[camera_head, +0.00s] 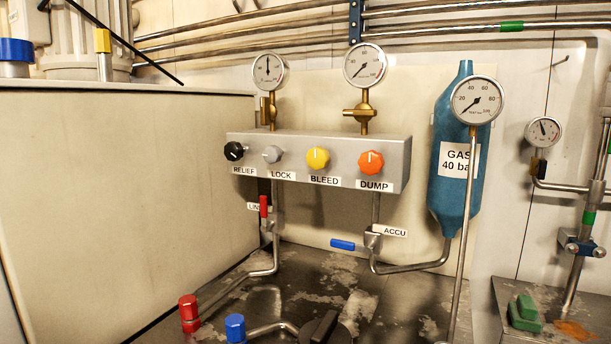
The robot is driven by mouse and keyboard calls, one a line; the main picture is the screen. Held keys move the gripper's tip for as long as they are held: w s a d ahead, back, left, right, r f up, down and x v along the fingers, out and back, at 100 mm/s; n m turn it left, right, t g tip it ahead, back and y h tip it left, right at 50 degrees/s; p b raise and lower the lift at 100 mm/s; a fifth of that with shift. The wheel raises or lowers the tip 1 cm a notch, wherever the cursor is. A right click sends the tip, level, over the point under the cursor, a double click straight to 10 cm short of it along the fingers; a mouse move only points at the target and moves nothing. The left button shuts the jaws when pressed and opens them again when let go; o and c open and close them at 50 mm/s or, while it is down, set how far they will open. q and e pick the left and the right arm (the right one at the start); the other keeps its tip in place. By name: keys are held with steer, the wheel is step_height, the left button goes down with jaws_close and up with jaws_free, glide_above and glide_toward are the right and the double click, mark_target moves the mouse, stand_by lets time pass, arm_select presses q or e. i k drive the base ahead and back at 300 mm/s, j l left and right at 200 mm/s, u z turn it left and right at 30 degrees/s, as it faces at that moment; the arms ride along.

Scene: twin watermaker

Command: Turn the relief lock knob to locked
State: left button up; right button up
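The relief lock knob is the small grey knob (272,154) above the "LOCK" label, on the front of a grey manifold block (330,147) in the head view. It sits just right of the black RELIEF knob (234,151). A yellow BLEED knob (318,158) and an orange DUMP knob (371,162) are farther right on the same block. No clear pointer mark shows on the grey knob, so I cannot tell its setting. Neither of my grippers is in the picture.
Two gauges (364,64) stand on the block. A third gauge (477,100) on a thin stem stands before a blue gas bottle (453,195). Red-handled (264,206) and blue-handled (343,245) valves are below. A large beige cabinet (120,200) fills the left. Space directly before the knobs looks clear.

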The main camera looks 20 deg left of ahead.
mark_target(272, 154)
steer(key=j, duration=1.85)
